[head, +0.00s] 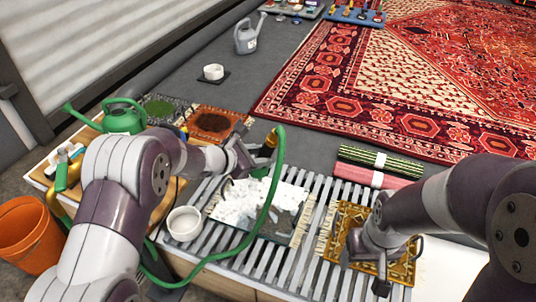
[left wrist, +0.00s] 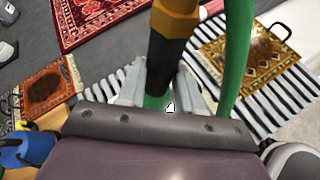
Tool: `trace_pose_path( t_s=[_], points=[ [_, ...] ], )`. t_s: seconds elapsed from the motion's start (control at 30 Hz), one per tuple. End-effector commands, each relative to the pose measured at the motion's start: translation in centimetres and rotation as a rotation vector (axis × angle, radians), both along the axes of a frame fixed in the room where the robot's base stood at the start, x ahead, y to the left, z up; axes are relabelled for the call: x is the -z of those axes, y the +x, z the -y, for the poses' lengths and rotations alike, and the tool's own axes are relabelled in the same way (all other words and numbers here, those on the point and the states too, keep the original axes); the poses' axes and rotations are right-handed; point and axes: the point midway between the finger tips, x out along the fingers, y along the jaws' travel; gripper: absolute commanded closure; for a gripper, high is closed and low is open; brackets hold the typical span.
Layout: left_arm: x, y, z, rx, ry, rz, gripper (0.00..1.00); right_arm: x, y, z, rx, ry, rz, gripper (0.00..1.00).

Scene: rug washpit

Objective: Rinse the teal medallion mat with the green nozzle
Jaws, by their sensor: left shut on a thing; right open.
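My left gripper (head: 250,160) is shut on the green nozzle (head: 268,146), which has a black and orange body and the green hose on it. In the left wrist view the nozzle (left wrist: 168,55) stands between the two fingers. A mat (head: 283,226), probably the teal medallion mat, lies on the slatted rack below and is mostly covered in white foam (head: 245,203). Its pattern is hidden; the lower right part shows greyish. No water is visible. My right gripper (head: 366,266) is open over a gold patterned mat (head: 342,222), partly hiding it.
The slatted rack (head: 219,262) also bears a white bowl (head: 184,223). The green hose (head: 274,195) loops across the foamy mat. A green watering can (head: 122,117), small mats (head: 212,122), rolled mats (head: 372,172) and an orange bucket (head: 29,236) stand around. A large red rug (head: 385,85) lies behind.

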Motion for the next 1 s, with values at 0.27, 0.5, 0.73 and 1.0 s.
trace_pose_path(
  t_s=[0.27,0.5,0.73,1.0],
  points=[
    [-0.3,1.0,-2.6,-0.003,0.0,0.001,1.0,-1.4,0.0,0.0,0.0,0.0,0.0,0.32],
    [-0.3,1.8,-4.7,-0.003,0.0,0.001,1.0,-2.2,0.0,0.0,0.0,0.0,0.0,0.32],
    [-0.1,3.0,-5.5,0.002,0.0,0.002,1.0,-2.5,0.0,0.0,0.0,0.0,0.0,0.32],
    [-0.1,5.5,-4.6,0.001,-0.001,0.002,1.0,-2.7,0.0,0.0,0.0,0.0,0.0,0.32]
  ],
)
